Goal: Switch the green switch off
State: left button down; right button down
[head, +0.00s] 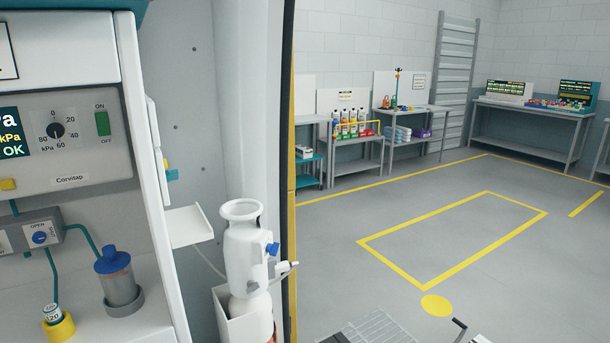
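The green switch (102,123) is on the right side of a grey panel (75,165) marked Corvitap, at the left of the head view. ON is printed above it and OFF below it. I cannot tell for sure which way its rocker is tipped. A round kPa dial (57,130) is left of it, and a lit display (12,133) reading OK is at the picture's left edge. Nothing covers the switch. Neither of my grippers can be made out in this view.
Below the panel, a blue-lidded canister (117,280) and a yellow-based vial (56,322) stand on a white counter. A white bottle-like device (246,250) stands right of the cabinet. The marked floor (450,240) at the right is mostly open; shelves and tables line the back.

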aim_at(102, 123)
jog(key=l+u, duration=0.15)
jog(key=u, duration=1.15)
jog(key=k+j, duration=0.15)
jog(key=j, duration=0.2)
